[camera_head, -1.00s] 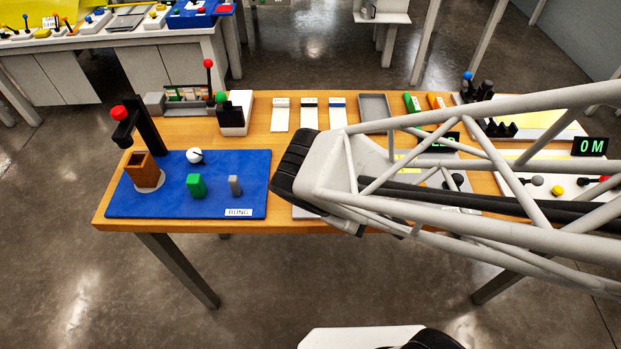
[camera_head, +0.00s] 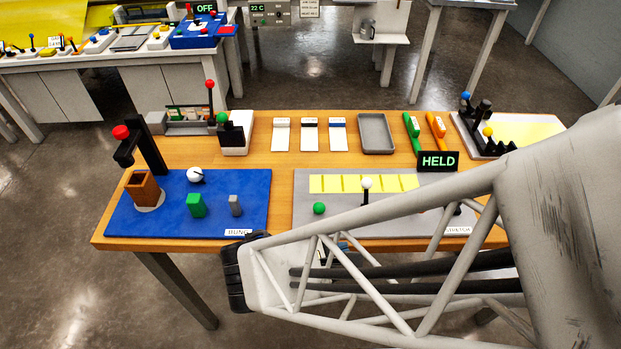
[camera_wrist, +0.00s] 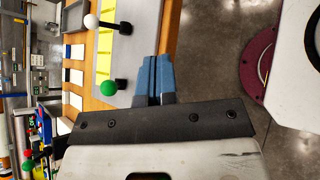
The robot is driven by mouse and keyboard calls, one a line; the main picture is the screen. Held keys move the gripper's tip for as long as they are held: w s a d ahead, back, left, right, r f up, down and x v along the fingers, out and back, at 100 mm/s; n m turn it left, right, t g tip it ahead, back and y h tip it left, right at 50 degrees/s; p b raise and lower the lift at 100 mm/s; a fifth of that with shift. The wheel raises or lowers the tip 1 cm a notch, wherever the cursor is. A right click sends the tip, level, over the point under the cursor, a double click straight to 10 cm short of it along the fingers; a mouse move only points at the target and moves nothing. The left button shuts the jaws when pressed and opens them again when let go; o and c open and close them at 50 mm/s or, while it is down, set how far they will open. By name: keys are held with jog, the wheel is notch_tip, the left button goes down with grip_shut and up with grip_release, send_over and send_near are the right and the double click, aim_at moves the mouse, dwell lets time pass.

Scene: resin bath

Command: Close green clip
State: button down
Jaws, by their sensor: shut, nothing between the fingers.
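The green clip (camera_head: 412,127) lies near the back right of the wooden table, behind the HELD display, in the head view. I cannot tell from here whether it is open or shut. I do not make it out in the wrist view. My gripper's blue fingers (camera_wrist: 153,76) are together with nothing between them, over the table's front edge in the wrist view. In the head view my arm hides most of them. My gripper is well in front of the green clip, apart from it.
An orange clip (camera_head: 436,127) lies right of the green one. The HELD display (camera_head: 438,161) stands in front of both. A grey tray (camera_head: 376,133) lies to their left. A grey panel (camera_head: 303,215) carries a green knob (camera_head: 319,208) and a white-topped lever (camera_head: 366,184). A blue mat (camera_head: 180,222) is at left.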

jog(key=s+a+f+n+t+y, duration=0.4)
jog(key=a+n+t, duration=0.4)
jog(key=a+n, duration=0.2)
jog(key=shift+s+t, duration=0.15)
jog(key=shift+t, duration=0.25)
jog(key=shift+d, duration=0.15)
dwell(0.5)
send_near(319, 209)
jog(key=shift+w+d+f, duration=0.3)
jog(key=shift+w+f, duration=0.3)
jog(key=shift+w, duration=0.5)
jog(key=shift+w+d+f, duration=0.25)
jog(key=shift+w+f, duration=0.35)
jog(key=shift+w, duration=0.45)
jog(key=shift+w+d+f, duration=0.3)
jog(key=shift+w+f, duration=0.3)
jog(key=shift+w, duration=0.5)
